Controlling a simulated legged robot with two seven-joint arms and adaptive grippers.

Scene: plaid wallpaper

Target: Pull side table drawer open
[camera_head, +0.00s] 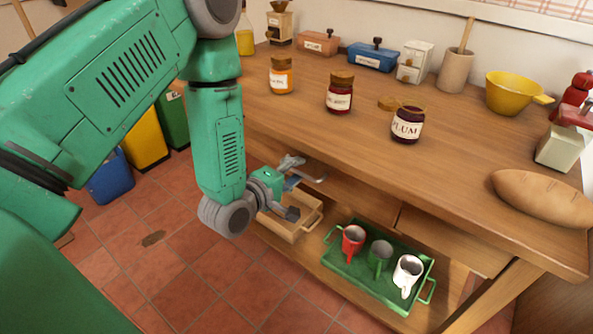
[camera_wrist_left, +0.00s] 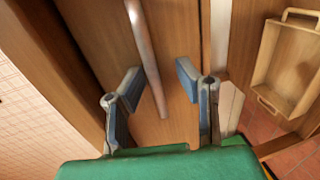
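The side table (camera_head: 440,163) is a wooden bench with a lower shelf. A drawer front (camera_wrist_left: 177,35) with a long metal bar handle (camera_wrist_left: 147,55) fills the middle of the left wrist view. The handle also shows in the head view (camera_head: 317,179) below the tabletop edge. My left gripper (camera_wrist_left: 157,88) is open at the handle, one finger on each side of the bar. It also shows in the head view (camera_head: 291,187). I cannot tell whether either finger touches the bar. The drawer front is mostly hidden in the head view. My right gripper is not in view.
On the lower shelf stand a wooden tray (camera_head: 307,221) and a green tray (camera_head: 340,268) with red, green and white mugs. Jars, a bread loaf (camera_head: 545,197) and a yellow bowl (camera_head: 512,92) stand on top. Tiled floor lies clear in front.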

